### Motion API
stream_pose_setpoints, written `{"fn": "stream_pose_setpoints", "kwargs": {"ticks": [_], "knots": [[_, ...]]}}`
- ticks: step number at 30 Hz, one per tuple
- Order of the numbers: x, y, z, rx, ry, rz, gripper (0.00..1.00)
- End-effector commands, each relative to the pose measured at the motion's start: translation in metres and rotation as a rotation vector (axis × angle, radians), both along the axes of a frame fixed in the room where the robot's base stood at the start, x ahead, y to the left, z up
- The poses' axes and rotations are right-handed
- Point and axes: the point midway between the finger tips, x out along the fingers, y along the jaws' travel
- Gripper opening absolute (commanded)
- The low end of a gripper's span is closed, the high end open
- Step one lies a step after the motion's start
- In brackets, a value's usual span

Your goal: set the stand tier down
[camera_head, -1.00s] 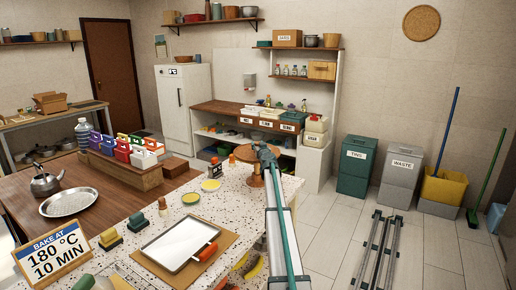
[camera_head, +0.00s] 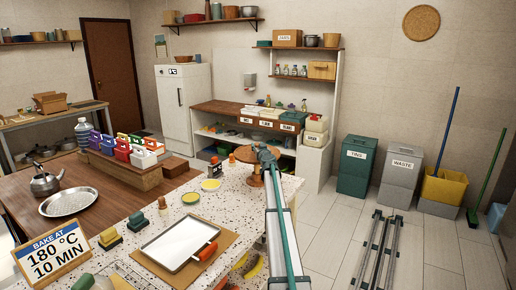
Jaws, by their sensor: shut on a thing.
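The stand tier, a round brown wooden disc (camera_head: 243,154), is at the far right end of the speckled counter. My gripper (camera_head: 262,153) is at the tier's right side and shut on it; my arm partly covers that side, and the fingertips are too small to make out. A brown wooden stand part (camera_head: 255,180) shows on the counter directly below the tier. I cannot tell whether the tier touches it.
A crate of coloured boxes (camera_head: 125,170) stands on the wooden table to the left.

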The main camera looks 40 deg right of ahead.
Motion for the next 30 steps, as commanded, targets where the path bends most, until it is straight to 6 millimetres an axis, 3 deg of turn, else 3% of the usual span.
{"fn": "stream_pose_setpoints", "kwargs": {"ticks": [12, 13, 17, 30], "knots": [[0.0, 0.0, -0.0039, 0.0, -0.001, 0.0, 0.0], [0.0, 0.0, -0.0042, 0.0, 0.0, 0.0, 0.39], [0.0, 0.0, -0.0032, 0.0, 0.0, 0.0, 0.61], [0.0, 0.0, -0.0032, 0.0, 0.0, 0.0, 0.63]]}}
